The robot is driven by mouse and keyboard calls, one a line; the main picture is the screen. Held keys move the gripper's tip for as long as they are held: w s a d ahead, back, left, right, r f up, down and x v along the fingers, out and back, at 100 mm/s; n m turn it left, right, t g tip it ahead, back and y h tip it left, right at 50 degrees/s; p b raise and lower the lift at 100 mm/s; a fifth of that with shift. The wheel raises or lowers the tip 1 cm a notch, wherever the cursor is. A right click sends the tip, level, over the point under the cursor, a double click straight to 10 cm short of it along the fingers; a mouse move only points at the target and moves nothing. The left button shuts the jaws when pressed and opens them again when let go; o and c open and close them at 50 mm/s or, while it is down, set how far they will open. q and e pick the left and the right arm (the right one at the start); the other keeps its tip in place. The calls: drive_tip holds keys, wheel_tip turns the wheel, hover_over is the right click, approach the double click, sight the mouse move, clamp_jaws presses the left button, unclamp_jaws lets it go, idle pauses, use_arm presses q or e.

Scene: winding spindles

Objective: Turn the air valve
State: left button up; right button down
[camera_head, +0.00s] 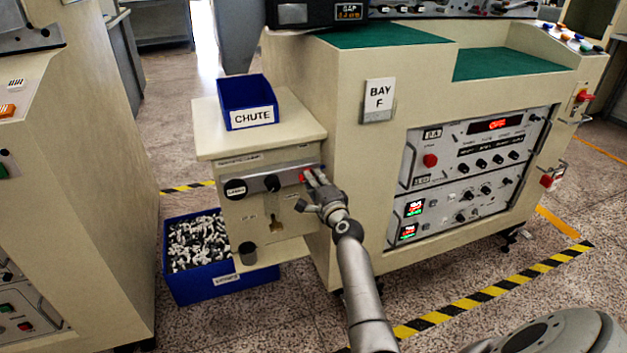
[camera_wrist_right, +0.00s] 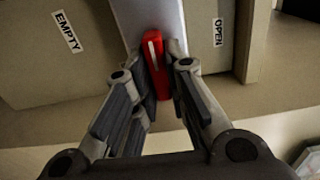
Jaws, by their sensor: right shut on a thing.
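The air valve is a small red handle with a white line on it, on the front panel of the cream cabinet. It shows in the right wrist view (camera_wrist_right: 156,66) between an EMPTY label on the left and an OPEN label on the right. In the head view its red end (camera_head: 304,176) shows beside my fingertips. My right gripper (camera_head: 313,178) reaches it from the front right. In the wrist view the right gripper's fingers (camera_wrist_right: 155,82) are closed around the red handle, one on each side. My left gripper is in neither view.
Black knobs (camera_head: 271,183) sit on the panel left of the valve. A blue CHUTE bin (camera_head: 249,118) stands on top of the cabinet. A blue crate (camera_head: 196,290) of small parts stands on the floor below. The BAY F machine (camera_head: 340,150) stands close on the right.

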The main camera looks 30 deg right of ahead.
drive_tip(key=shift+f, duration=0.1)
drive_tip(key=c, duration=1.5)
unclamp_jaws()
drive_tip(key=shift+o, duration=0.2)
drive_tip(key=v, duration=1.2)
